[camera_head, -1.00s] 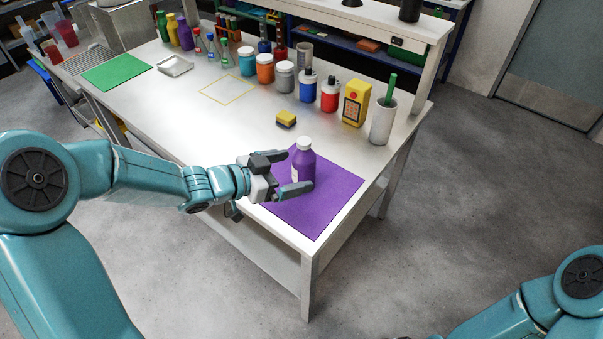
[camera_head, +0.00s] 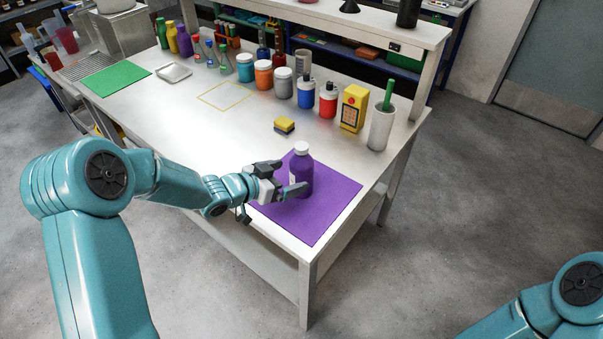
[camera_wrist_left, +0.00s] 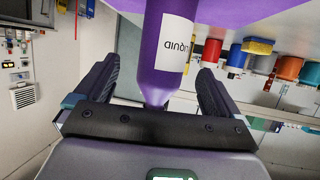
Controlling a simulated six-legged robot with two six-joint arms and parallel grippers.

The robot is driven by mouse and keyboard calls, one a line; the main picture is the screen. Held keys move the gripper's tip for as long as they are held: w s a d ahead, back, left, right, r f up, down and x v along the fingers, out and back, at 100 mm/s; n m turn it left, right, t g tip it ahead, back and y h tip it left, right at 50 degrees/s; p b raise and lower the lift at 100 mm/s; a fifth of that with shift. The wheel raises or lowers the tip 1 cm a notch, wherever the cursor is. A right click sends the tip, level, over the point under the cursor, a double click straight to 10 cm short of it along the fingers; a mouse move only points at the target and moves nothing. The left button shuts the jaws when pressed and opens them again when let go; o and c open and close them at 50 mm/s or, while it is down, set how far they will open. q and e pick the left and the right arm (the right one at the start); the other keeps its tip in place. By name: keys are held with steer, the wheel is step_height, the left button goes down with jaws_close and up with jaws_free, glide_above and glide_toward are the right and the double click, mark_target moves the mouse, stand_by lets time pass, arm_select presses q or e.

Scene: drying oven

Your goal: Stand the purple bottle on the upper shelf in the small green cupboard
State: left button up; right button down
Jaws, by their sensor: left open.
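The purple bottle (camera_head: 302,176) has a white cap and a white label and stands upright on the purple mat (camera_head: 329,203) near the table's front corner. My left gripper (camera_head: 288,175) is open at the bottle's left side, its fingers pointing toward it. In the left wrist view the bottle (camera_wrist_left: 168,50), its label reading "LIQUID", lies between the spread fingers of the left gripper (camera_wrist_left: 162,85), with a gap on each side. My right gripper is out of view; only part of that arm shows at lower right. I see no green cupboard.
A yellow sponge (camera_head: 284,124) lies behind the mat. Several jars and bottles, a yellow box (camera_head: 353,108) and a white cup (camera_head: 381,125) line the back. A second purple bottle (camera_head: 185,41) stands at back left.

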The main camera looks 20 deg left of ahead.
arm_select(q)
steer(key=p+x, duration=0.1)
steer(key=x, duration=0.5)
steer(key=shift+w+a, duration=0.15)
steer(key=shift+w, duration=0.05)
steer(key=c, duration=1.4)
steer(key=shift+c, duration=0.8)
